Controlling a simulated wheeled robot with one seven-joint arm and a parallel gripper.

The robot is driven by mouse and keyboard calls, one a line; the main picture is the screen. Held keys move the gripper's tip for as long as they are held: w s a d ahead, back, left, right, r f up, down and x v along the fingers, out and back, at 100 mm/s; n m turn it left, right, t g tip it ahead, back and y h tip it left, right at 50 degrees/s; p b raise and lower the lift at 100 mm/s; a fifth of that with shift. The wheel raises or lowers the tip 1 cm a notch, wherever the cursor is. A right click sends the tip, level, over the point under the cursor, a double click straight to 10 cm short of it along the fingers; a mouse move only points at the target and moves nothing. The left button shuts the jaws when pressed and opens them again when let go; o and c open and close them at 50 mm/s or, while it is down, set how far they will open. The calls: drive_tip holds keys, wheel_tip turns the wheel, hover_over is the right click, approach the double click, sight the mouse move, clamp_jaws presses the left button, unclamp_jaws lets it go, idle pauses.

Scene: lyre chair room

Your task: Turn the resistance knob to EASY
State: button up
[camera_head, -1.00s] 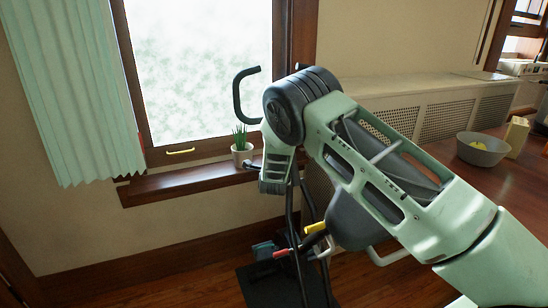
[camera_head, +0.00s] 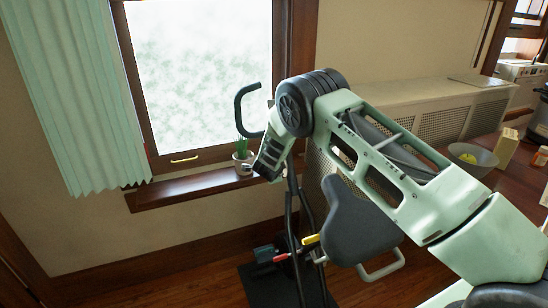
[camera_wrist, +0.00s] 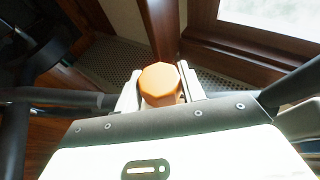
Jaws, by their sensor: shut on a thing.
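The resistance knob (camera_wrist: 159,80) is an orange, many-sided knob in the middle of the wrist view. My gripper (camera_wrist: 160,93) is shut on it, with one pale finger on each side. In the head view my gripper (camera_head: 248,168) points toward the window side, by the upright of an exercise bike. Its jaws are small there and the knob is not distinguishable. The bike shows a curved dark handlebar (camera_head: 240,110) and a dark grey seat (camera_head: 358,222). No EASY mark is legible in either view.
A small potted plant (camera_head: 243,160) stands on the wooden window sill (camera_head: 190,188) close to my gripper. Dark bike bars flank the gripper in the wrist view. A grey bowl (camera_head: 468,160) sits on a table at right. Bare floor (camera_head: 180,285) lies at lower left.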

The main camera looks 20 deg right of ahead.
drive_tip(key=g+p, duration=0.1)
drive_tip(key=p, duration=0.1)
drive_tip(key=g+p, duration=0.1)
drive_tip(key=p, duration=0.2)
drive_tip(key=shift+r+n, duration=0.3)
drive_tip(key=shift+r, duration=0.05)
drive_tip(key=shift+f+g+p, duration=0.2)
drive_tip(key=shift+g+p, duration=0.35)
drive_tip(key=shift+g, duration=0.15)
drive_tip(key=shift+f+g, duration=0.2)
drive_tip(key=shift+g, duration=0.3)
drive_tip(key=g+b, duration=0.1)
drive_tip(key=b, duration=0.2)
drive_tip(key=shift+f+n+g+y, duration=0.2)
drive_tip(key=shift+n+g+y, duration=0.1)
drive_tip(key=shift+n+g, duration=0.1)
drive_tip(key=shift+r+g+b, duration=0.1)
drive_tip(key=shift+g+b, duration=0.4)
drive_tip(key=shift+b, duration=0.65)
drive_tip(key=shift+r, duration=0.15)
drive_tip(key=o, duration=1)
drive_tip(key=shift+c, duration=0.2)
